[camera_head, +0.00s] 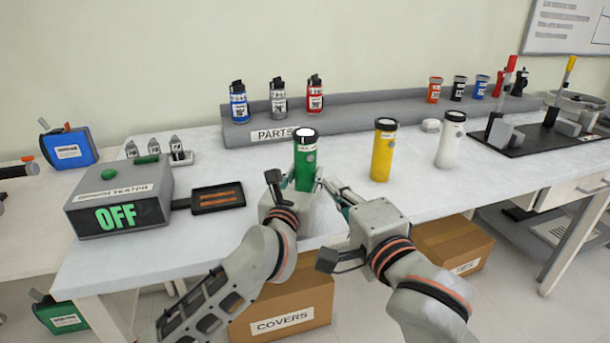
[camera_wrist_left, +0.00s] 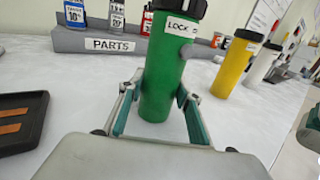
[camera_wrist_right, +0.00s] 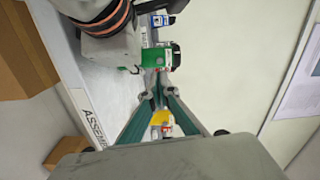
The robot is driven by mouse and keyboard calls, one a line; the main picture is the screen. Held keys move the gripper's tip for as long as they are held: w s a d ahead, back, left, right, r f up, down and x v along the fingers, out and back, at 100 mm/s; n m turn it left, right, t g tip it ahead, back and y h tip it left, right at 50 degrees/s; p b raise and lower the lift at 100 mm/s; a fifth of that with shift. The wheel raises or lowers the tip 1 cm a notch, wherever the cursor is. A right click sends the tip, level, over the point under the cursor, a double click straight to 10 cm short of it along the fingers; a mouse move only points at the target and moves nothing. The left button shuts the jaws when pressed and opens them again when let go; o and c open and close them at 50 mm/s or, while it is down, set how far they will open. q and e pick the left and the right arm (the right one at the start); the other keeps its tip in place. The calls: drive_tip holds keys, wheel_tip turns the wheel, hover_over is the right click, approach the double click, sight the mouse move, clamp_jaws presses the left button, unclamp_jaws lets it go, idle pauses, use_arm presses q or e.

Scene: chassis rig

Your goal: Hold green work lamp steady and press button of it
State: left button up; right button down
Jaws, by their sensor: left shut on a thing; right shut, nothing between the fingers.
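The green work lamp (camera_head: 304,170) stands upright near the table's front edge, with a black cap and white label. It also shows in the left wrist view (camera_wrist_left: 160,80). A round grey button (camera_head: 311,156) is on its side, seen too in the left wrist view (camera_wrist_left: 187,51). My left gripper (camera_wrist_left: 158,100) is shut on the lamp's lower body, one finger each side. My right gripper (camera_head: 323,183) is shut and empty, its tips close to the lamp's right side, below the button. I cannot tell whether they touch the lamp.
A yellow lamp (camera_head: 383,152) and a white lamp (camera_head: 450,142) stand to the right. A tester box (camera_head: 118,195) reading OFF and a black tray (camera_head: 217,198) are on the left. Behind is the grey PARTS shelf (camera_head: 365,112) with several small bottles. Cardboard boxes sit under the table.

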idle(0.3)
drive_tip(key=n+y, duration=1)
drive_tip(key=n, duration=1.1)
approach(300, 145)
drive_tip(key=shift+x, duration=1.65)
drive_tip(key=shift+a+r, duration=0.1)
drive_tip(key=shift+a, duration=0.1)
drive_tip(key=shift+w, duration=0.3)
